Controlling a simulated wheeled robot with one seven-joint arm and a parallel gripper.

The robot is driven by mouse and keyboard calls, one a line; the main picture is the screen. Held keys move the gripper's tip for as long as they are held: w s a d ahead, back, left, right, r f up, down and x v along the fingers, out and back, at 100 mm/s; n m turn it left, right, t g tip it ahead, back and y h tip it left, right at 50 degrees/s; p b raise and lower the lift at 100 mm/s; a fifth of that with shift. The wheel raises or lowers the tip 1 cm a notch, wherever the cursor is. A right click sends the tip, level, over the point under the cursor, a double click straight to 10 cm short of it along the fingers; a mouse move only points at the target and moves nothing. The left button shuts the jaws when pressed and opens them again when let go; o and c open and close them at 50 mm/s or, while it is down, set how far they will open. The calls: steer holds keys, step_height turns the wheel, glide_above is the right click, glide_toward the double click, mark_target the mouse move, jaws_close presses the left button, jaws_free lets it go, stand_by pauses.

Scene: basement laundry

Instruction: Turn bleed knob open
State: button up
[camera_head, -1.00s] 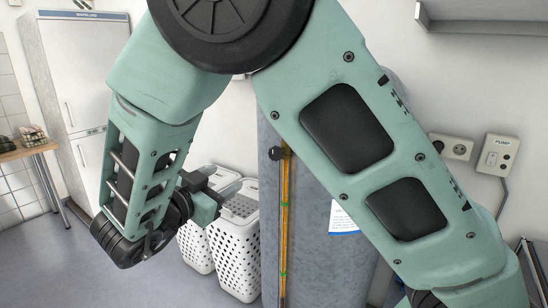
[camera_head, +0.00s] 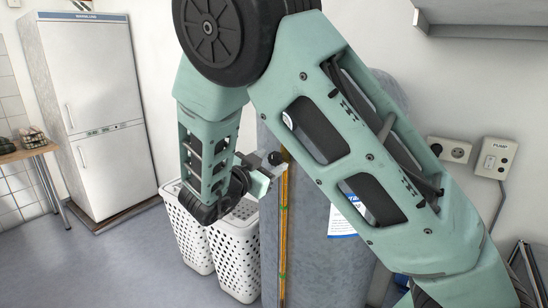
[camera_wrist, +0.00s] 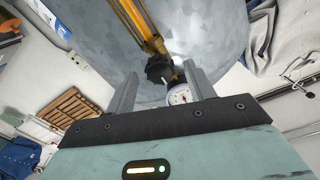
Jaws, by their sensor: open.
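The bleed knob is a small black knob (camera_head: 275,158) on the yellow sight-tube strip (camera_head: 284,215) of the grey tank (camera_head: 330,265). In the wrist view the black knob (camera_wrist: 157,71), with a pale mark on it, shows between the two fingertips. My gripper (camera_wrist: 160,69) is open, one finger to each side of the knob. In the head view my gripper (camera_head: 272,165) is at the knob, from the left. I cannot tell whether either finger touches it. My arm hides part of the tank.
A round white gauge (camera_wrist: 179,95) sits just below the knob, close to the right finger. White laundry baskets (camera_head: 235,255) stand left of the tank, below my gripper. A pump box (camera_head: 496,156) is on the right wall. Open floor lies at the left.

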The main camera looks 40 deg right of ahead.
steer(key=shift+x, duration=1.25)
steer(key=c, duration=1)
